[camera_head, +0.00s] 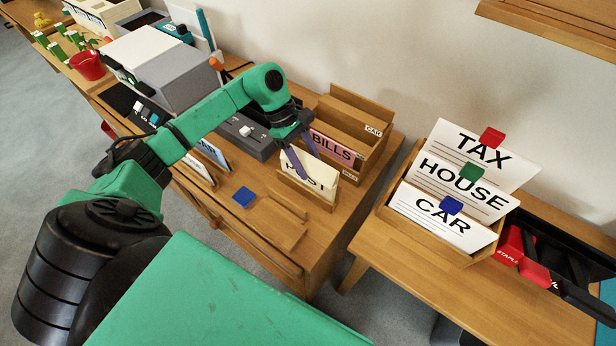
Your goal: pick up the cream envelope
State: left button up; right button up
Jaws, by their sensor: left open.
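My left gripper (301,160) reaches in from the left and points down at the envelope. Its dark purple fingers are open, one in front of the envelope and one near its upper edge. I cannot tell whether they touch it. My right gripper is not in view.
A wooden sorter with a pink "BILLS" card (333,149) stands close behind. A blue square (243,197) and an empty wooden holder (277,222) lie in front. On the right desk is a box of TAX, HOUSE and CAR cards (462,174), beside a red stapler box (510,246).

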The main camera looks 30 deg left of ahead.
pick_arm(q)
jog(key=shift+f, duration=0.1)
jog(key=shift+c, duration=0.3)
grip_shut()
dwell(1.4)
